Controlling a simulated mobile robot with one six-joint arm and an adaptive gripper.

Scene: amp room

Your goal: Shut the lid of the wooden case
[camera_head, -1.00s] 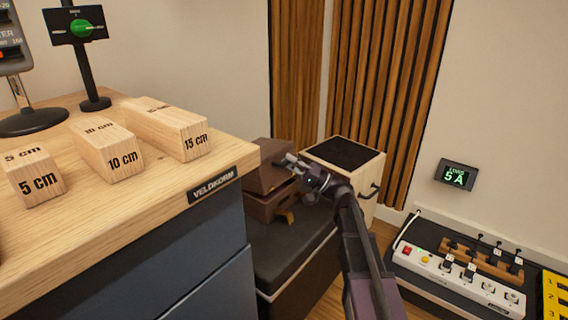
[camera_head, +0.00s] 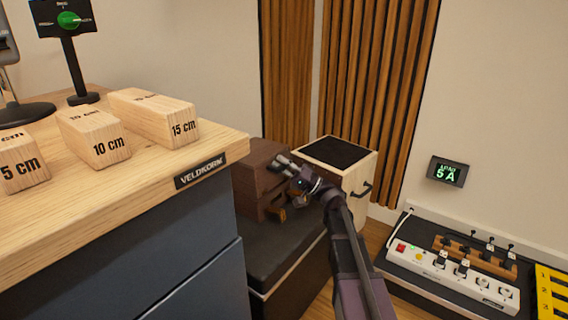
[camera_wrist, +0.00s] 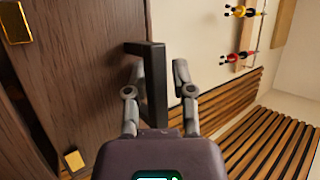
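The wooden case (camera_head: 250,190) is a dark brown box on a dark-topped bench, beyond the counter's right end. In the head view its lid (camera_head: 262,152) lies down over the body; I cannot tell if it is fully closed. In the wrist view, brown wood (camera_wrist: 85,75) with brass-coloured fittings and a dark seam fills the left side. My gripper (camera_wrist: 159,65) is at the right side of the case, its fingers apart.
A light wooden box (camera_head: 350,180) with a black top and handle stands close behind my gripper. The counter (camera_head: 110,185) with wooden length blocks is at the left. A white power strip (camera_head: 445,270) lies at the right. Wooden slats (camera_head: 370,90) line the wall.

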